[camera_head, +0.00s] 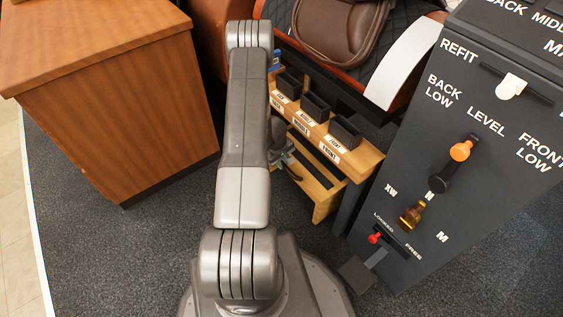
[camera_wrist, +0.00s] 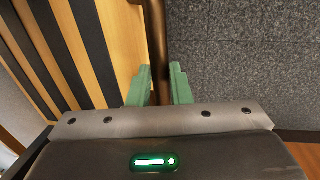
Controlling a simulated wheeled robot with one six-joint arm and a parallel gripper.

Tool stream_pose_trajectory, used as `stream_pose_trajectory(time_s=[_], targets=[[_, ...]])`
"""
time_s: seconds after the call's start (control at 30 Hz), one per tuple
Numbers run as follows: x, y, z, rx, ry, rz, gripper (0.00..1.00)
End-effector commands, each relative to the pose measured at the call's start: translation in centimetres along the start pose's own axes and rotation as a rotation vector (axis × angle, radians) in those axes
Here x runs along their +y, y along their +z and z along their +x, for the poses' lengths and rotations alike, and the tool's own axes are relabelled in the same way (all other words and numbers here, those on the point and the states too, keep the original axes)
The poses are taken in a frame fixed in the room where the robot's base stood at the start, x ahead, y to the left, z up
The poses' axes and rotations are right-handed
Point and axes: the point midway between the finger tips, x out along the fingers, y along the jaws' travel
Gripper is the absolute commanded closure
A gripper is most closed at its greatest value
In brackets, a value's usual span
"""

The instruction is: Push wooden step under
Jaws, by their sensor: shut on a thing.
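The wooden step (camera_head: 326,197) is light wood with black strips on top. In the head view it juts out below a wooden shelf, its left part hidden by my arm. In the wrist view the step (camera_wrist: 118,45) fills the left side, tilted in the picture. A brown bar (camera_wrist: 157,45) runs along its edge. My gripper (camera_wrist: 160,88) has two green fingers, one on each side of this bar, shut on it. In the head view my gripper (camera_head: 283,157) is partly hidden behind my arm at the step's left end.
Above the step, the wooden shelf (camera_head: 368,160) carries several black boxes with labels. A dark panel with levers (camera_head: 450,130) stands close on the right. A wooden cabinet (camera_head: 130,110) stands at left. Grey carpet (camera_head: 85,225) is open at lower left.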

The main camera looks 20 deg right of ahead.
Motion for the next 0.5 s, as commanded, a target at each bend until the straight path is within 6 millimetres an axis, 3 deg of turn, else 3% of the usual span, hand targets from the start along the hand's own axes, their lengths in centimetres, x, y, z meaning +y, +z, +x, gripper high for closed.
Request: stream_pose_trajectory(time_s=[0.03,0.07,0.13,0.5], targets=[[-0.02,-0.07,-0.03,0.002,0.0,0.0,1.0],[-0.03,-0.07,-0.03,0.002,0.0,0.0,0.76],[-0.04,-0.06,-0.03,0.002,0.0,0.0,0.62],[-0.03,-0.03,-0.55,0.001,0.0,0.0,0.6]])
